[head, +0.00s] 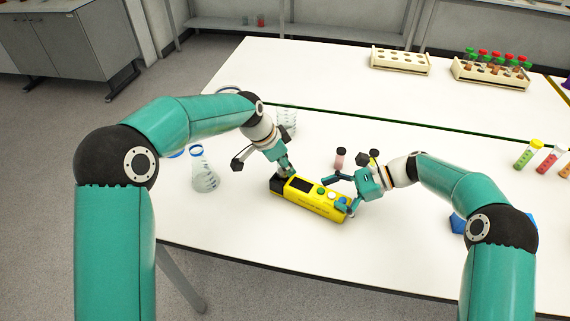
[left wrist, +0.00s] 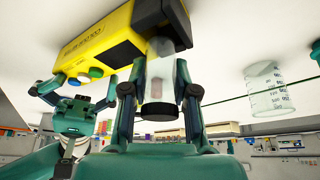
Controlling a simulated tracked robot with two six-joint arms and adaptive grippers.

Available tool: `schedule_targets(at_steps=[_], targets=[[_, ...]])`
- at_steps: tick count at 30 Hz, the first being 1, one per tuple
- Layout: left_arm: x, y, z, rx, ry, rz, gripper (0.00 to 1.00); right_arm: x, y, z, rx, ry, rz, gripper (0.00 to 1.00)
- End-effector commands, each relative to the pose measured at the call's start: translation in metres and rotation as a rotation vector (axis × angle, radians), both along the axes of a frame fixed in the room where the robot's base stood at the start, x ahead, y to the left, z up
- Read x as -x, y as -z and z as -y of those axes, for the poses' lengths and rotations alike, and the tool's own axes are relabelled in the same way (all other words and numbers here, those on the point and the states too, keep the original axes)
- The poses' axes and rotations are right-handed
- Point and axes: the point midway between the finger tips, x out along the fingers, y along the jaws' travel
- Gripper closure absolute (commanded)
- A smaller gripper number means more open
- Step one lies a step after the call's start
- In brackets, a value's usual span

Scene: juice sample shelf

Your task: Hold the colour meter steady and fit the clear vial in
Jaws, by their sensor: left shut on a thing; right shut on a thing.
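The yellow colour meter (head: 318,202) lies on the white table, with a dark screen, coloured buttons and a dark left end. It also shows in the left wrist view (left wrist: 105,45). My right gripper (head: 345,194) is shut on the meter's right end. My left gripper (head: 287,174) is at the meter's dark left end. In the left wrist view its fingers are shut on the clear vial (left wrist: 160,75), which has a black cap. The vial's far end meets the meter's dark end; I cannot tell how far it is inside. The head view hides the vial behind my left gripper.
A small dark-capped vial with pinkish contents (head: 340,159) stands behind the meter. A flask (head: 204,178) and a beaker (head: 288,117) stand left and behind. Racks (head: 400,66) are at the back, and capped tubes (head: 527,154) at the right. The table's front is clear.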

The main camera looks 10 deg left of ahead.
Motion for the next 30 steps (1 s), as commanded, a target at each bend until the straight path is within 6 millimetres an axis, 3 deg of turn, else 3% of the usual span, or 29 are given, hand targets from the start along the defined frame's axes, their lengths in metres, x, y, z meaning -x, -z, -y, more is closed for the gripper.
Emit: schedule_targets(at_steps=[1, 30], targets=[[0.0, 0.005, 0.0, 0.0, 0.0, 0.0, 1.0, 0.008, 0.032, 0.001, 0.038, -0.016, -0.019, 0.3], [0.0, 0.025, 0.0, -0.001, 0.001, -0.003, 1.0, 0.008, 0.032, 0.001, 0.038, -0.016, -0.019, 0.31]])
